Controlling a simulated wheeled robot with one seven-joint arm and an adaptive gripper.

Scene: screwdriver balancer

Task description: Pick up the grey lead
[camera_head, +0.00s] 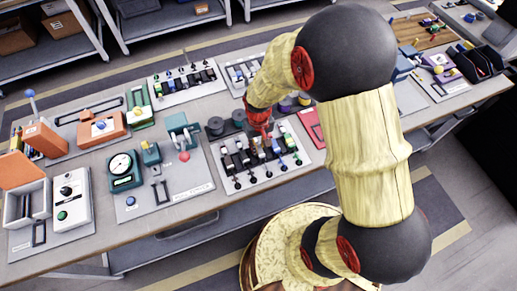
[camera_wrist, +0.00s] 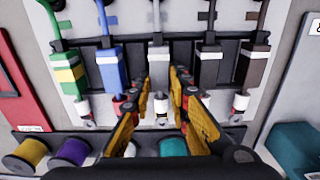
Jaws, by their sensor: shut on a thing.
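The grey lead (camera_wrist: 159,68) stands in the middle of the row in the wrist view, with a pale band at its upper part and a light tip below. My gripper (camera_wrist: 161,88) has one orange-and-black finger on each side of it and is shut on it. The lead still lies in line with its neighbours in the dark rack (camera_wrist: 137,50). In the head view my gripper (camera_head: 262,132) is over the board of leads (camera_head: 235,187), and it hides the grey lead there.
A blue lead (camera_wrist: 110,68) and a green-yellow lead (camera_wrist: 66,70) are to the left; a black lead (camera_wrist: 207,68) and a brown lead (camera_wrist: 252,70) are close on the right. Spools, including a purple one (camera_wrist: 70,151), line the near edge. A red case (camera_wrist: 15,85) is at left.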

